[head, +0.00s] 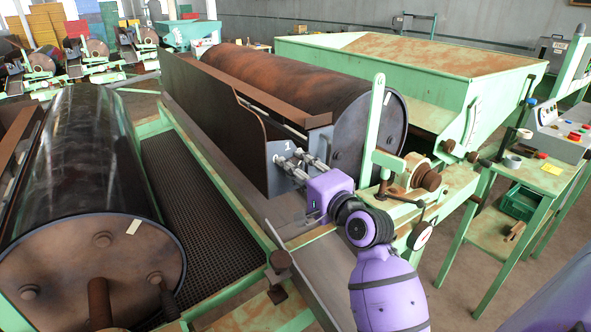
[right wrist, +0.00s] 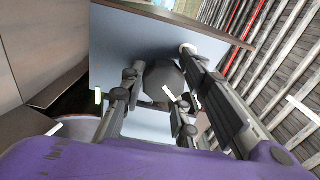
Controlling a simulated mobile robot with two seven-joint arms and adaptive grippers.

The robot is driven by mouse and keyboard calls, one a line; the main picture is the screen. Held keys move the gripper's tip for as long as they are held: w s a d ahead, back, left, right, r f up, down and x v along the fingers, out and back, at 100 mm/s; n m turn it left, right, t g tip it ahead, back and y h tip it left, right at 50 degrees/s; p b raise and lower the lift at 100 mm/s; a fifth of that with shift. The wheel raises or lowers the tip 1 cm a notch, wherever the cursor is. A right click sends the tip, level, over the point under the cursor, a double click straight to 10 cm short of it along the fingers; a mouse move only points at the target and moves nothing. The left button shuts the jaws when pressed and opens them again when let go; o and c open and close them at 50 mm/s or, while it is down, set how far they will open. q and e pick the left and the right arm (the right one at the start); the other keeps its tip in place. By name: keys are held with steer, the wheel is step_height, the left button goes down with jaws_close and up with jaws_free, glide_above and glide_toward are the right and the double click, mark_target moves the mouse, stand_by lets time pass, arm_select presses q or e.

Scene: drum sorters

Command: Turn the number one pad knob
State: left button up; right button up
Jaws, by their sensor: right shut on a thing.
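The number one pad (head: 284,147) is a grey plate with a white "1" on it, at the near end of the middle drum sorter; its light blue-grey face fills the middle of the right wrist view (right wrist: 115,50). The dark, faceted pad knob (right wrist: 165,82) carries a white mark and sits between the fingers of my right gripper (right wrist: 160,68). In the head view my right gripper (head: 289,160) reaches the plate just below the "1", and its fingers hide the knob. It is shut on the knob. My left gripper is not in view.
The rusty drum (head: 290,80) lies behind the pad. A green upright lever (head: 374,125) and a rusty shaft end (head: 428,180) stand close right of my right wrist. A dark drum (head: 85,160) is at left. A green table with a control box (head: 557,130) stands at right.

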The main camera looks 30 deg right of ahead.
steer(key=m, duration=0.2)
steer(key=shift+f+m, duration=0.4)
steer(key=shift+a+m, duration=0.1)
steer(key=shift+m, duration=0.4)
steer(key=shift+f, duration=0.2)
steer(key=o, duration=1)
steer(key=shift+r, duration=0.1)
steer(key=shift+o, duration=0.2)
steer(key=shift+r, duration=0.25)
steer(key=s+d, duration=0.1)
steer(key=s, duration=1.1)
steer(key=shift+d, duration=0.35)
